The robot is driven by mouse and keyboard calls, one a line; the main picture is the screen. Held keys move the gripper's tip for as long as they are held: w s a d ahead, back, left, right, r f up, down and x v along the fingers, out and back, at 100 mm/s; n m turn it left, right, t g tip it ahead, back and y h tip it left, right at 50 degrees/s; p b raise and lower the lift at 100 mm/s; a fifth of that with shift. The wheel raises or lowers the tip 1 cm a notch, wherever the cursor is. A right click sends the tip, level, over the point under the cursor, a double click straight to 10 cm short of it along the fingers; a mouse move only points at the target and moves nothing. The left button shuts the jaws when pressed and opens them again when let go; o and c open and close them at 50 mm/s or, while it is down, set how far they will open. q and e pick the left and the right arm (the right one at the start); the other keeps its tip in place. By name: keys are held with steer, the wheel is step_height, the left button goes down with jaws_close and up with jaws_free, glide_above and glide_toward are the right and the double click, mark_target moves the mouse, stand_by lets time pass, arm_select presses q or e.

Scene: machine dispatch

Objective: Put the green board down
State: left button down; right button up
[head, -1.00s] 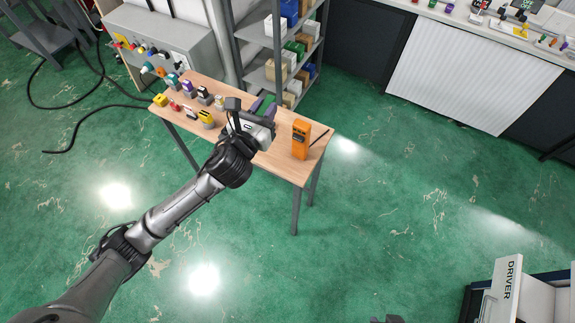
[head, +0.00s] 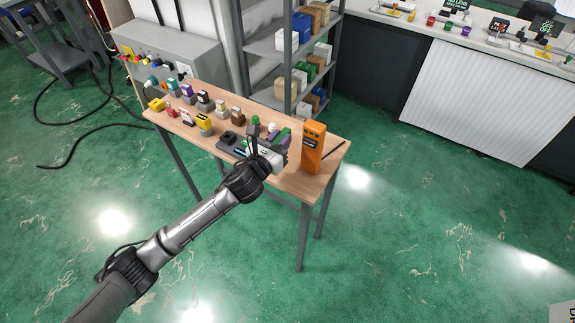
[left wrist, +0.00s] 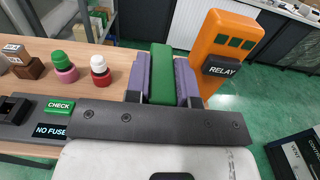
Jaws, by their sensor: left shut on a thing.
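The green board (left wrist: 161,75) is held between the two purple pads of my left gripper (left wrist: 162,82) in the left wrist view. In the head view, my left gripper (head: 278,143) is over the right part of the wooden table, just left of the orange RELAY unit (head: 313,148). The green board (head: 283,135) shows there only as a small patch. I cannot tell whether its lower end touches anything, as the gripper body hides it. The orange unit (left wrist: 224,45) stands upright just beyond the board, to the right. My right gripper is not in view.
A dark fixture with CHECK and NO FUSE labels (left wrist: 60,116) lies left of my gripper. Bottles with green (left wrist: 64,68) and white (left wrist: 100,70) tops stand behind it. Several small parts line the table's left half. A grey shelf (head: 285,45) stands behind.

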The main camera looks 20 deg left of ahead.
arm_select(q)
step_height(320, 180, down, 4)
steer(key=shift+r+b, duration=0.1)
steer(key=shift+b, duration=0.35)
steer(key=shift+f+b, duration=0.7)
steer(key=shift+f, duration=1.2)
steer(key=c, duration=1)
jaws_free()
steer(key=shift+f, duration=0.1)
